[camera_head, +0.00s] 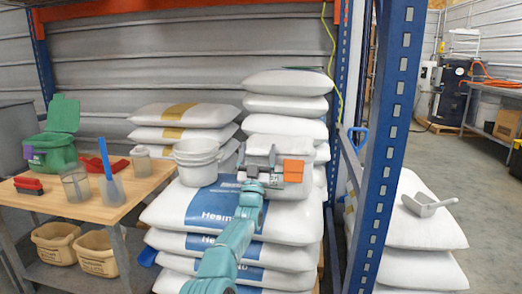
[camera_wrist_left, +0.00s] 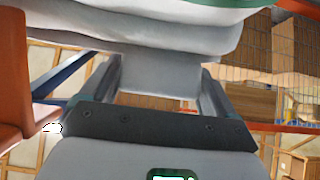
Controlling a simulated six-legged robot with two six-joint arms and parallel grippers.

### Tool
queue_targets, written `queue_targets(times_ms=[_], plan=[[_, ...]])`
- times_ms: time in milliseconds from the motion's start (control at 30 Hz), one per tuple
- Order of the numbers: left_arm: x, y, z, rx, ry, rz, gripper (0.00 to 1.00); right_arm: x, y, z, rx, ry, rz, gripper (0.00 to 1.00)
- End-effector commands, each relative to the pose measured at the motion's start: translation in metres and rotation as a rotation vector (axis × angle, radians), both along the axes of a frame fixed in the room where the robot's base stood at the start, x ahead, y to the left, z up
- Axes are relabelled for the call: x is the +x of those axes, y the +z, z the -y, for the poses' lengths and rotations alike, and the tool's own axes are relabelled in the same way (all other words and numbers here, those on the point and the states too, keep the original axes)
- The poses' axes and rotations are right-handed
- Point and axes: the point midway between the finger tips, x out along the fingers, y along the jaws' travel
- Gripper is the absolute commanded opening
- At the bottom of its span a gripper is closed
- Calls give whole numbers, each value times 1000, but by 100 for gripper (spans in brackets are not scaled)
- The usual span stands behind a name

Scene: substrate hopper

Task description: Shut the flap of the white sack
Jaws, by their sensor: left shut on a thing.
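My left gripper (camera_head: 261,161) reaches up to the sack from the front and is shut on the flap. In the left wrist view the pale flap (camera_wrist_left: 160,75) lies between the two fingers of the left gripper (camera_wrist_left: 160,88), below a larger white surface. The flap's full edge is hidden. My right gripper is not in view.
White buckets (camera_head: 197,160) stand close to the left of the sack. White bags (camera_head: 287,82) are piled behind it. A blue rack post (camera_head: 390,130) rises to the right. A wooden table (camera_head: 120,200) with tubs and tools is at the left.

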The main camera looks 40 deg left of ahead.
Motion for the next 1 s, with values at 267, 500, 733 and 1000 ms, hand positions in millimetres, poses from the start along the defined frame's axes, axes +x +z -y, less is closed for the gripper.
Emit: queue_targets(times_ms=[267, 500, 733, 1000], plan=[[3, -10, -3, -12, -4, -19, 34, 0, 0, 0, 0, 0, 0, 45], [3, -11, -2, -14, -4, -21, 100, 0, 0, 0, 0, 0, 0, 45], [2, -11, 0, -10, -2, -20, 100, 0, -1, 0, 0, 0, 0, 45], [-8, -22, 5, -9, -4, -17, 100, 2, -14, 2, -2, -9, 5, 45]])
